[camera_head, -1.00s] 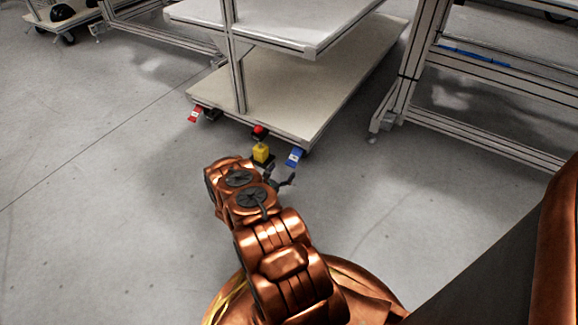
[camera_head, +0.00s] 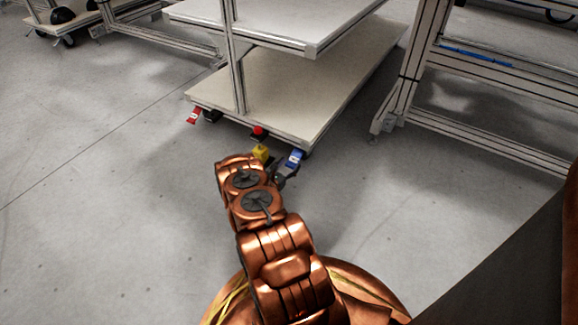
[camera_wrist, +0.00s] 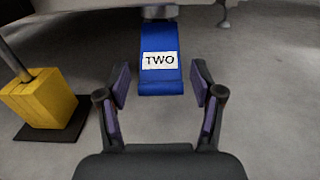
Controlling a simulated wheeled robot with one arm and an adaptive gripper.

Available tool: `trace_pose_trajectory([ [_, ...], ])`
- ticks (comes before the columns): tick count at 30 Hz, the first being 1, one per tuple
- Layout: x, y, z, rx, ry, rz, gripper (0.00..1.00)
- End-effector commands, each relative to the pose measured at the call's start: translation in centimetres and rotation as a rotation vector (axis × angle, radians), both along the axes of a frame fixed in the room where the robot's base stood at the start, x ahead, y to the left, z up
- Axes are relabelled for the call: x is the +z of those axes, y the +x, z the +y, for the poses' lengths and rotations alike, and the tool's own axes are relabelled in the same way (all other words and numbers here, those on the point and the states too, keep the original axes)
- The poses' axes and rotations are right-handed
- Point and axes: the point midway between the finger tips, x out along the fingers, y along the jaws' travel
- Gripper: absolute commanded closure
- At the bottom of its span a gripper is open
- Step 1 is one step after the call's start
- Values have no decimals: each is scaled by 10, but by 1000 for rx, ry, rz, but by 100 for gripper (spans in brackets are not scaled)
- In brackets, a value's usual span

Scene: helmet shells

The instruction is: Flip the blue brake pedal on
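The blue brake pedal (camera_head: 295,159) sits at the near right corner of the cart's lower shelf in the head view. In the wrist view the blue pedal (camera_wrist: 160,68) carries a white label reading "TWO" and slopes down towards me. My gripper (camera_wrist: 161,88) is open, with its two purple-padded fingers on either side of the pedal's lower end. I cannot tell whether a finger touches it. In the head view my gripper (camera_head: 282,172) is partly hidden by my arm, close to the pedal.
A yellow block (camera_wrist: 40,100) on a black base stands left of the pedal, with a red-topped post (camera_head: 258,131) near it. A red pedal (camera_head: 193,116) is at the cart's left corner. The cart's shelf (camera_head: 300,100) overhangs behind.

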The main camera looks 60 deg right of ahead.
Motion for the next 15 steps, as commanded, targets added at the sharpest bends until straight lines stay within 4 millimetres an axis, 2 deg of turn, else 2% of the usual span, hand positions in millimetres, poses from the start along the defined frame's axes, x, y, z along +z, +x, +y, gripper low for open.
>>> trace_pose_trajectory([
  [2, 0, 0, 0, 0, 0, 0, 45],
  [15, -1, 0, 0, 0, 1, 0, 91],
])
